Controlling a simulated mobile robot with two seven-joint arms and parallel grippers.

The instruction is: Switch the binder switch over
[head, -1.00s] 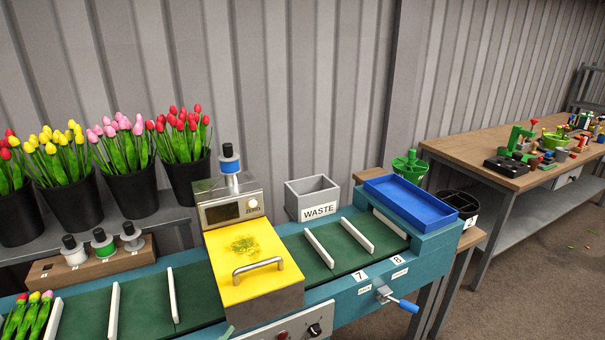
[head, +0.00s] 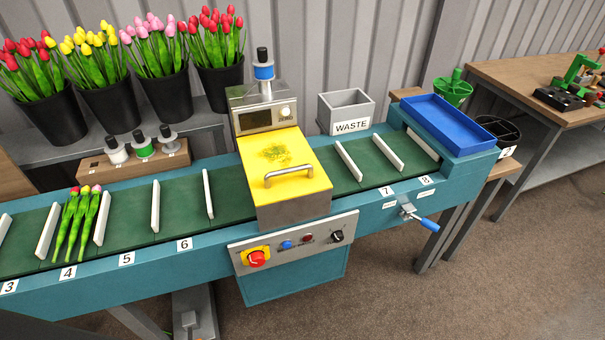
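The binder (head: 285,165), a box with a yellow cover and a metal handle, straddles the belt in the middle of the head view. No label tells which of these is the binder switch, and the knobs' settings are too small to read. Neither of my grippers is in view.
Three tulips (head: 78,225) lie on the green belt (head: 130,225) between white dividers near slot 4. A blue tray (head: 437,122) and a blue-handled crank (head: 420,219) are at the right end. A grey waste box (head: 346,108) stands behind. The floor in front right is clear.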

